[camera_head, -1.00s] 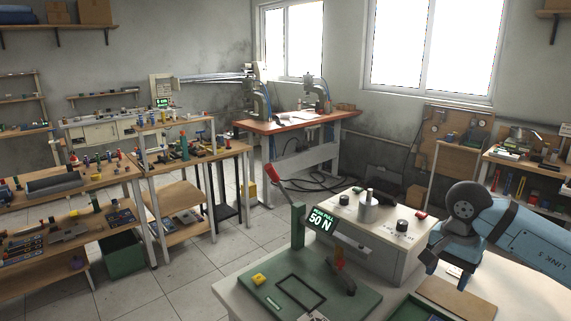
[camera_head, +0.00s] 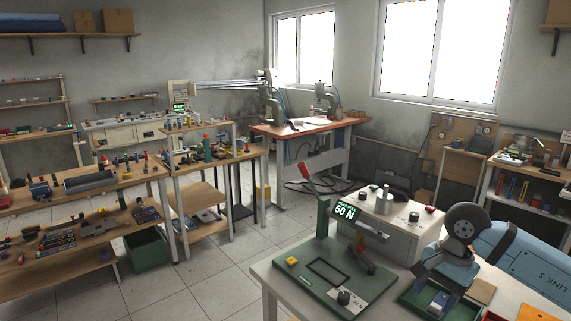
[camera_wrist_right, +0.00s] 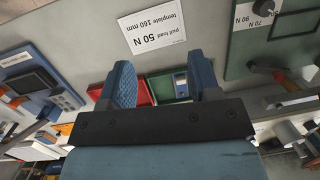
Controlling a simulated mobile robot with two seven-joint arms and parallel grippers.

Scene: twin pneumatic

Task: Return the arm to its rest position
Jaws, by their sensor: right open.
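My right arm comes in from the right edge in the head view, and its right gripper (camera_head: 447,287) hangs over the green tray (camera_head: 411,297) at the bench's front right. In the right wrist view the right gripper (camera_wrist_right: 166,88) shows two blue fingers spread apart with nothing between them. Beyond the fingers lie the green tray (camera_wrist_right: 163,92), with a small grey-blue item in it, and a red tray (camera_wrist_right: 137,91). My left gripper is not in view.
A green lever fixture (camera_head: 296,262) stands on the bench left of the arm. A printed card (camera_wrist_right: 152,32) lies on the bench. Shelves with parts (camera_head: 90,185) stand at left; the tiled floor between is clear.

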